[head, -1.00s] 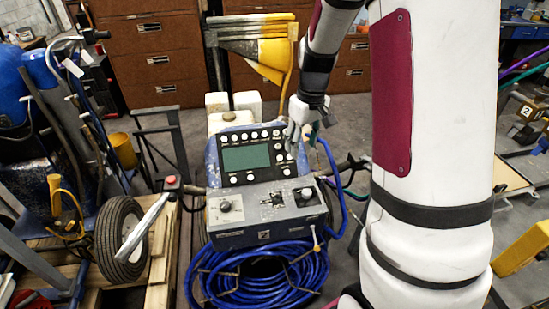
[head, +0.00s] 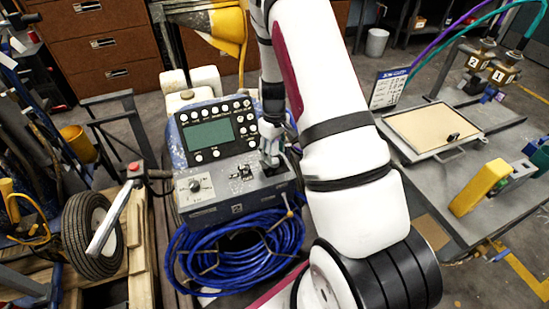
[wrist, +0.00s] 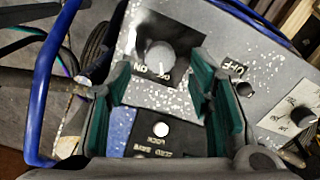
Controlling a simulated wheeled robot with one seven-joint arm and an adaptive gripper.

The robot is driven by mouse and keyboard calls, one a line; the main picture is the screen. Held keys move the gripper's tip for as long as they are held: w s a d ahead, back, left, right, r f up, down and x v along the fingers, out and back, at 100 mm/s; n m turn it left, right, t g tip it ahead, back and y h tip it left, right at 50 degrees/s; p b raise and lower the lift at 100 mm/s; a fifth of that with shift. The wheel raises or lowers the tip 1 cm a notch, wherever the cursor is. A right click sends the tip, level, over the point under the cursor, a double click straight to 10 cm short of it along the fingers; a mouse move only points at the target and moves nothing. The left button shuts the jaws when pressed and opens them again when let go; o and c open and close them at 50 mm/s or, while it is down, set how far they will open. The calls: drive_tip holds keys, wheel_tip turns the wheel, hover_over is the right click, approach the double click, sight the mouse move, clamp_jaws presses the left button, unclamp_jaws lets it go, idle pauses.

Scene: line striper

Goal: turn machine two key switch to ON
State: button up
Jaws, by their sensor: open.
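Machine two is a blue-grey console (head: 235,198) with a sloped display panel and a lower control shelf; a small "2" plate is on its front. In the wrist view, a round grey knob-like switch (wrist: 160,58) sits on a black plate on the shelf. The letters "ON" show upside down on its left, and "OFF" shows upside down further right. My gripper (wrist: 162,82) is open, its green-padded fingers apart on either side below the switch, with nothing between them. In the head view my gripper (head: 269,158) is over the shelf's right end and hides the switch there.
A dial (head: 195,187) is at the shelf's left, and a small control (head: 245,172) is in its middle. A blue hose coil (head: 240,255) hangs in front. A blue tube bar (wrist: 45,85) lies left in the wrist view. A grey table (head: 480,170) stands right.

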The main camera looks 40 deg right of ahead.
sight(274, 160)
drive_tip(key=shift+f, duration=1.8)
clamp_jaws()
